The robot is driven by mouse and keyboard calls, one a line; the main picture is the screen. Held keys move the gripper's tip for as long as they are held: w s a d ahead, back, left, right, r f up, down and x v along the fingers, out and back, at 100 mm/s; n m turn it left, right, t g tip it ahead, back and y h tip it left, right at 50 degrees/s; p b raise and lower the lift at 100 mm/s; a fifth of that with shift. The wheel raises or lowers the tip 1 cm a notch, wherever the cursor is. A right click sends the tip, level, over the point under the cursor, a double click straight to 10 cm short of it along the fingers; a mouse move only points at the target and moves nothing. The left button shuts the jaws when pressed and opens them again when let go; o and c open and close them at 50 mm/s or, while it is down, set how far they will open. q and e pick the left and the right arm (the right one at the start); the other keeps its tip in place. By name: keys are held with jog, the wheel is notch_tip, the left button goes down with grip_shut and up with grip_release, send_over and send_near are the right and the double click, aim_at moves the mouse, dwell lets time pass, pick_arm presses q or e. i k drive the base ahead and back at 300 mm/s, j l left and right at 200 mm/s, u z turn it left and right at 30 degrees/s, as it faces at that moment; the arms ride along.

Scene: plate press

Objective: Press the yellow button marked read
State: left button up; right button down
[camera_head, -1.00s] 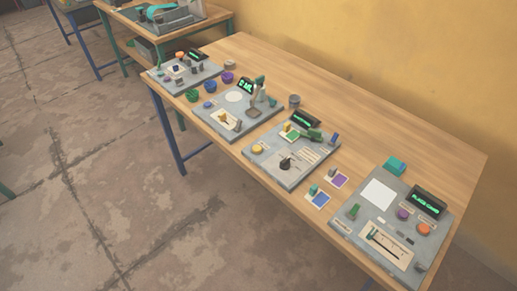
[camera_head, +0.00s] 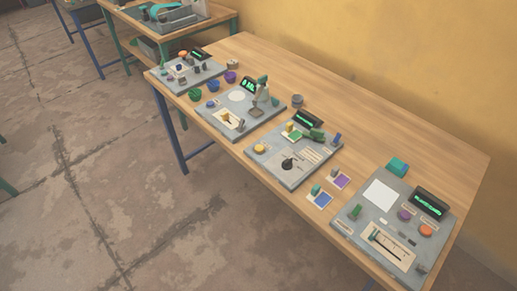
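A round yellow button (camera_head: 260,148) sits at the left corner of a grey panel (camera_head: 291,178), the third device from the back on the wooden table. A small label lies by the button, too small to read. The same panel carries a black knob (camera_head: 287,163), a green and yellow part (camera_head: 292,131) and a dark display with green text (camera_head: 309,120). Neither of my grippers is in view, and nothing touches the button.
Another grey panel with a white square (camera_head: 380,193) and an orange button (camera_head: 426,230) stands at right. A panel with a lamp-like stand (camera_head: 261,91) and small bowls (camera_head: 213,85) are further back. The table's right rear is bare.

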aim_at(260, 150)
jog(key=i+j+z, duration=0.4)
jog(key=j, duration=0.2)
jog(key=i+j+z, duration=0.15)
jog(key=j, duration=0.2)
jog(key=i+j+z, duration=0.2)
jog(key=j, duration=0.2)
jog(key=j+z, duration=0.2)
jog(key=j, duration=0.15)
jog(key=i+j+z, duration=0.2)
jog(key=j, duration=0.2)
jog(key=k, duration=0.15)
